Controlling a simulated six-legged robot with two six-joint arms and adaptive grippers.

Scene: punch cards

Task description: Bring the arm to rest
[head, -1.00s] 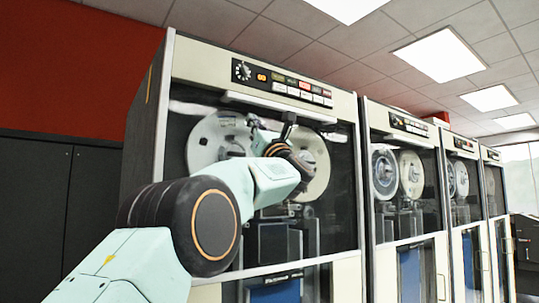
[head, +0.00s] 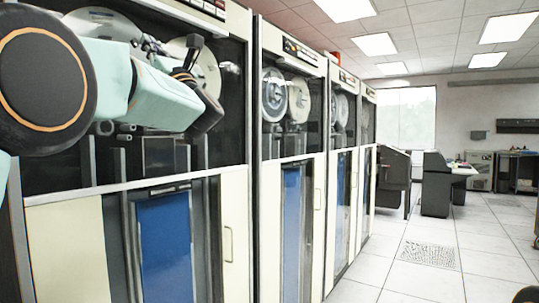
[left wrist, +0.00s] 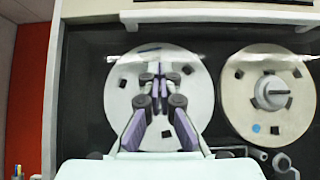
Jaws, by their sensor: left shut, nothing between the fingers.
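My left arm comes in from the left of the head view, raised in front of the nearest tape cabinet (head: 238,110). Its gripper (head: 193,46) is small and dark there, in front of the upper reels. In the left wrist view the two fingers of my left gripper (left wrist: 157,72) are shut with nothing between them. They point at the pale left reel (left wrist: 195,70) and cover its middle. I cannot tell how far they are from the cabinet's glass. The right reel (left wrist: 297,110) is in full view. My right gripper is not in view.
More tape cabinets (head: 290,145) stand in a row behind the nearest one. Dark consoles (head: 437,185) stand farther back. A window (head: 403,117) is at the back.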

